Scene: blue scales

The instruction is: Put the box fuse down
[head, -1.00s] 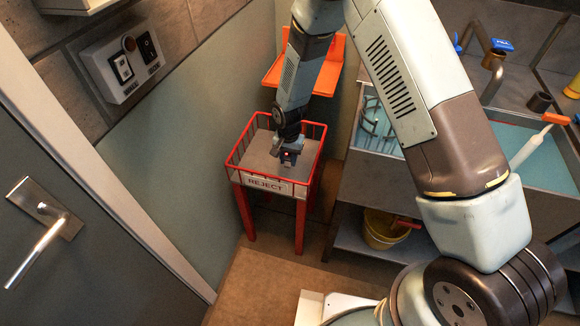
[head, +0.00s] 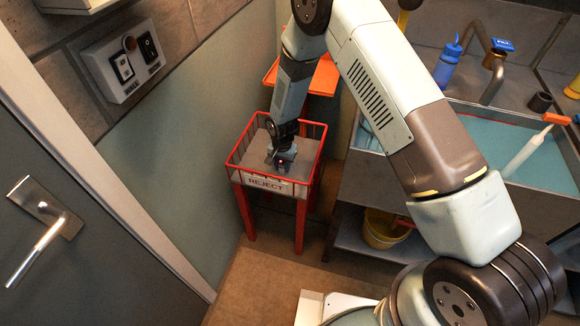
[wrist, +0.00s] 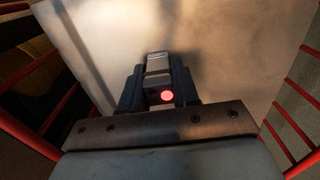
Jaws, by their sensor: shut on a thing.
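The box fuse (wrist: 157,68) shows in the wrist view as a small block with a pale middle and darker parts. My gripper (wrist: 158,86) is shut on it, one dark finger on each side. In the head view my gripper (head: 282,163) is inside the red-railed REJECT stand (head: 249,219), low over its pale floor. The fuse is mostly hidden there by the gripper. I cannot tell whether the fuse touches the floor.
Red rails surround the stand's floor, which is otherwise bare. An orange shelf (head: 322,79) is behind it on the wall. A sink bench (head: 350,190) with a blue bottle (head: 447,66) stands to the right, and a yellow bucket (head: 380,232) is below.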

